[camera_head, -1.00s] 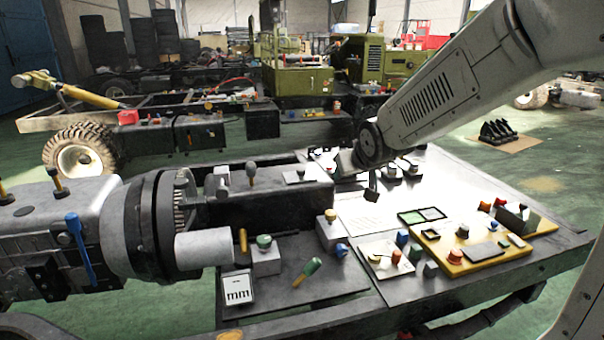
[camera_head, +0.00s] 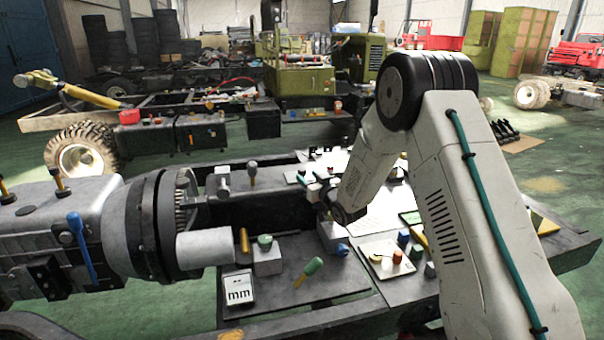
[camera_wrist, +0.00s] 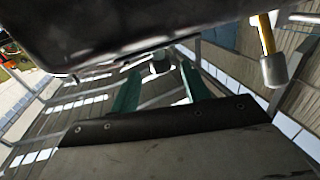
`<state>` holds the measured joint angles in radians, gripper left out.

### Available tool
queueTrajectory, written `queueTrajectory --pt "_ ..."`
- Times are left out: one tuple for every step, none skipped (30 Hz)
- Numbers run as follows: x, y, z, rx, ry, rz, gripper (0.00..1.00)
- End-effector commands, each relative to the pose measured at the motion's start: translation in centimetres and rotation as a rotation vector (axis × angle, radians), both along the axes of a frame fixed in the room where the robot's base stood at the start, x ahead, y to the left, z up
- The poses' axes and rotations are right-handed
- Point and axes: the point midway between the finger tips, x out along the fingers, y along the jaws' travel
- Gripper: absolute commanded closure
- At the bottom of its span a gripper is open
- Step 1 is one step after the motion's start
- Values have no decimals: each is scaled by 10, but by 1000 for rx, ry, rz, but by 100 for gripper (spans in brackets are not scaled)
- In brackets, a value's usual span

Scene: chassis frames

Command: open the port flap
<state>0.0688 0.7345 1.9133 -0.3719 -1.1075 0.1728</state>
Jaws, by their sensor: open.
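I cannot make out the port flap for certain in either view. My gripper (camera_head: 312,178) is open, its teal fingers beside the right end of the long dark grey beam (camera_head: 270,205) in the head view. In the wrist view the two fingers (camera_wrist: 160,88) point at a small grey knob-like piece (camera_wrist: 160,62), which shows between their tips. I cannot tell whether they touch it. A large dark body (camera_wrist: 120,25) fills the top of the wrist view. A yellow-stemmed peg with a grey end (camera_wrist: 271,68) hangs at the right, apart from the fingers.
The bench holds a green-handled tool (camera_head: 308,270), a white "mm" card (camera_head: 238,288) and small coloured knobs (camera_head: 403,238). A large round flange (camera_head: 150,225) stands at the left. My arm hides much of the bench's right side.

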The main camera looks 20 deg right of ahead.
Motion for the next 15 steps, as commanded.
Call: queueTrajectory --pt "9 3 0 -1 -1 1 54" --pt "14 4 0 -1 0 1 54" --pt "20 6 0 0 -1 1 54" --pt "24 7 0 0 -1 1 54" --pt "28 8 0 0 0 0 54" --pt "33 10 0 0 0 0 54" --pt "36 10 0 0 0 0 54" --pt "39 11 0 0 0 0 54" --pt "42 12 0 1 0 0 54" --pt "44 12 0 1 1 0 54" --pt "46 13 0 1 1 -1 54" --pt "47 13 0 1 1 -1 54" --pt "48 13 0 0 1 -1 54" --pt "48 13 0 0 1 -1 54" --pt "49 13 0 0 1 -1 54"
